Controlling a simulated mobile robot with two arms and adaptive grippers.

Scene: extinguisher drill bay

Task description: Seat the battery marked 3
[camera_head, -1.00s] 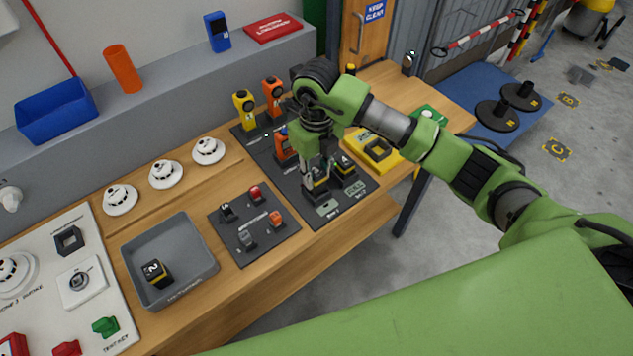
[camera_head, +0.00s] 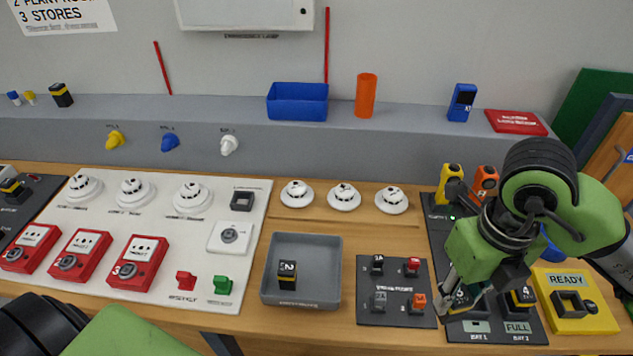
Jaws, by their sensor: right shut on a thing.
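My right gripper (camera_head: 470,290) points down over the left bay of the black charger board (camera_head: 437,225) at the right of the bench. It is shut on a dark battery (camera_head: 467,297) at that bay; its number is mostly hidden by the fingers, and I cannot tell whether it is fully down in the bay. A black and yellow battery marked 4 (camera_head: 520,298) stands in the bay beside it, above a FULL display. A battery marked 2 (camera_head: 287,273) is in the grey tray (camera_head: 333,262). My left gripper is out of view.
A yellow READY unit (camera_head: 568,277) with a black socket is right of the charger. A dark board (camera_head: 368,290) with small switches lies left of it. Yellow and orange handheld devices stand behind my gripper. Another black and yellow battery (camera_head: 61,95) sits on the ledge at far left.

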